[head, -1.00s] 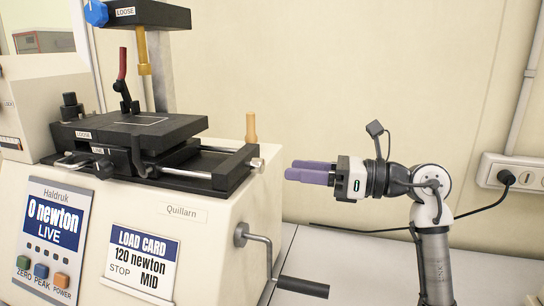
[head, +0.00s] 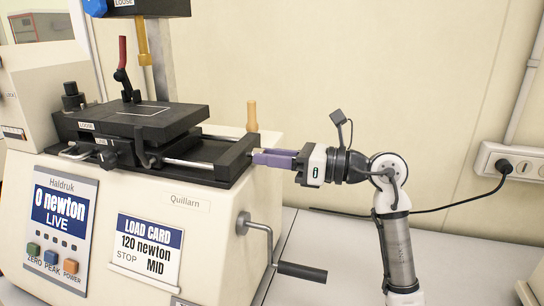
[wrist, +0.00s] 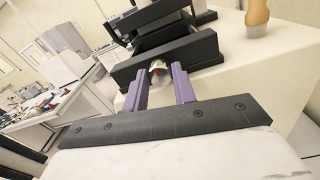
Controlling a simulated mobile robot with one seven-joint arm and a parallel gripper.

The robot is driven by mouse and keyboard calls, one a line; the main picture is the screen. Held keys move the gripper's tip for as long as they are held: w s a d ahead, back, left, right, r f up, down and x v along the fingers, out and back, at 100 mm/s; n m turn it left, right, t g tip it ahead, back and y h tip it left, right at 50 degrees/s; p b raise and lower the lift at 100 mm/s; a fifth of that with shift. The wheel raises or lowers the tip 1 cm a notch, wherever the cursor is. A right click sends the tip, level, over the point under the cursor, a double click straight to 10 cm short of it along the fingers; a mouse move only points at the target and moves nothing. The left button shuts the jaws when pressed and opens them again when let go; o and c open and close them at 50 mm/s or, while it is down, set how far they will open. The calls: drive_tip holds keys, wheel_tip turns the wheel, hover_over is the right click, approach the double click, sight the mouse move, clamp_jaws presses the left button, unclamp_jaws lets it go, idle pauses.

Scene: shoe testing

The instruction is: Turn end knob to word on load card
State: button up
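The load card (head: 148,250) on the front of the cream machine reads "120 newton", "STOP MID". The end knob (wrist: 158,70) is small, pale metal with a red mark, on the dark end block of the slide. In the wrist view it shows between my two purple fingertips, with the fingers spread on either side. My gripper (head: 256,158) is at the right end of the slide, level with the knob, and its fingers mostly hide the knob in the head view. I see no clear grip on it. Any word beside the knob is not readable.
A crank handle (head: 302,271) sticks out below my gripper. A tan wooden peg (head: 252,116) stands behind the slide end. The display (head: 61,207) reads "0 newton LIVE". A wall socket strip (head: 512,160) with a cable is at right. The wall side behind my arm is clear.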

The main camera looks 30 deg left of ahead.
drive_tip(key=shift+c, duration=1.1)
drive_tip(key=shift+f+m+t+b, duration=0.15)
drive_tip(key=shift+m+b, duration=1.15)
drive_tip(key=shift+m, duration=3.2)
drive_tip(key=shift+r+m+t+b, duration=0.15)
drive_tip(key=shift+m+b, duration=1.15)
drive_tip(key=shift+m, duration=3.2)
drive_tip(key=shift+f, duration=0.1)
drive_tip(key=o, duration=1)
